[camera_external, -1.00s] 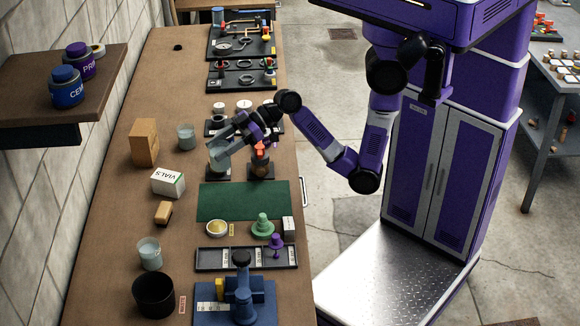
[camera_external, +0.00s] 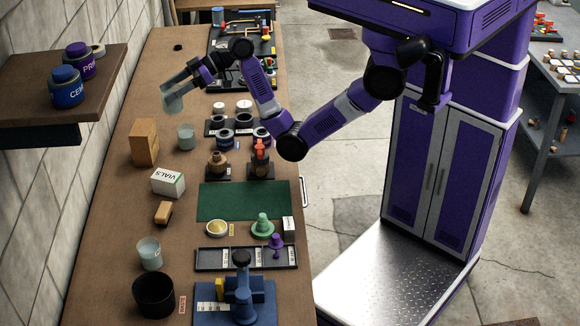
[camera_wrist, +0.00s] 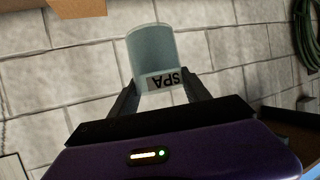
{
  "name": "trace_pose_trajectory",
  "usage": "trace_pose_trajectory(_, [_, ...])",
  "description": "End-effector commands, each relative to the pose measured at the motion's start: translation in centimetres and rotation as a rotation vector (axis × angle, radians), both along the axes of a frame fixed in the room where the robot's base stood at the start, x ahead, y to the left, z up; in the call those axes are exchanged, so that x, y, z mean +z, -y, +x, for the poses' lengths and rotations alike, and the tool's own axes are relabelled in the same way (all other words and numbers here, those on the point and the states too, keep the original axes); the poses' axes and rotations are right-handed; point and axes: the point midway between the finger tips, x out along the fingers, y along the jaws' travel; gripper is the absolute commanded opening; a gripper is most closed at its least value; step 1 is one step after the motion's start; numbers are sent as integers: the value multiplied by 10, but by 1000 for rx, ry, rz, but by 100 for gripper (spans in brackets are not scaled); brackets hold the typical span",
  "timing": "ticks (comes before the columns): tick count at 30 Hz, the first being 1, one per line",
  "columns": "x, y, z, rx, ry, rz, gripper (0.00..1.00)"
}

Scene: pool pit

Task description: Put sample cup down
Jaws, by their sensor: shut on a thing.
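A clear, pale grey-green sample cup (camera_external: 172,102) is held by my gripper (camera_external: 180,86) in the air over the far left part of the bench. In the wrist view the cup (camera_wrist: 152,52) sits between the two fingers of my gripper (camera_wrist: 163,92), and a label reading "SPA" shows upside down on it. The cup looks a little tilted in the external view. The fingers are shut on it. Its contents cannot be made out.
The bench (camera_external: 150,90) is bare around and below the held cup. Another clear cup (camera_external: 186,137), a brown box (camera_external: 145,142) and a vials box (camera_external: 168,182) stand nearer. Black trays with tools (camera_external: 240,75) lie to the right. The tiled wall is at left.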

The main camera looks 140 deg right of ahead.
Motion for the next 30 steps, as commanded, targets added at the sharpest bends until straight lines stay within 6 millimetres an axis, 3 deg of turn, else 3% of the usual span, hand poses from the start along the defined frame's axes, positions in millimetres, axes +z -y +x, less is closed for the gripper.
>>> trace_pose_trajectory(1, [11,19,1,-4,3,-2,7])
trace_pose_trajectory(9, [65,100,5,-4,2,-3,7])
trace_pose_trajectory(16, [99,152,7,14,2,-1,7])
trace_pose_trajectory(20, [99,169,12,33,0,1,7])
trace_pose_trajectory(30, [47,176,21,70,0,2,7])
